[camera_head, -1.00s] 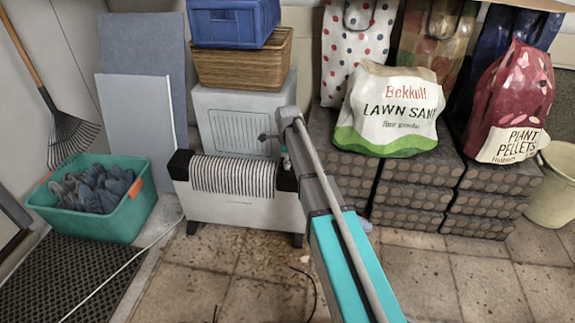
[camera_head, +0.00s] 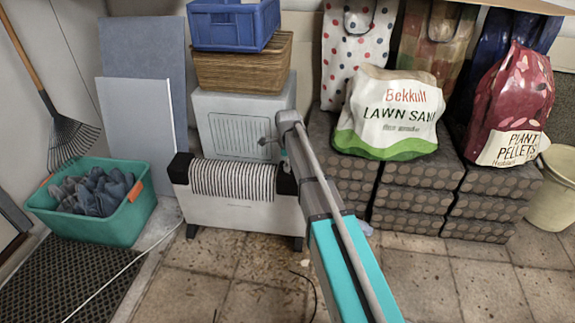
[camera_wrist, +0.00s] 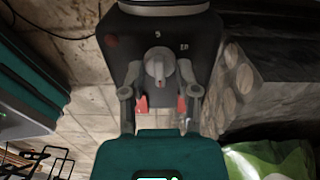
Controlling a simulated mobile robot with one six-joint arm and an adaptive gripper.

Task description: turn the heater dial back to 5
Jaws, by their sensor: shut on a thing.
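The heater (camera_head: 243,212) is a white unit with a striped cloth over its top and dark ends, standing on the floor. In the wrist view its dark end panel (camera_wrist: 115,62) fills the upper middle. The grey heater dial (camera_wrist: 158,67) sits on this panel, below a printed 5, with a 10 to the upper right. My gripper (camera_wrist: 161,104) has its red-padded fingers on either side of the dial's lower part, shut on it. The exact contact is hard to see. In the head view my arm hides the dial and the fingers.
A teal bin (camera_head: 108,222) with gloves stands left of the heater. Dark patterned blocks (camera_head: 415,195) are stacked to the right, under a lawn sand bag (camera_head: 390,112). A grey-white box (camera_head: 238,120) is behind. A cable crosses the floor, which is open in front.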

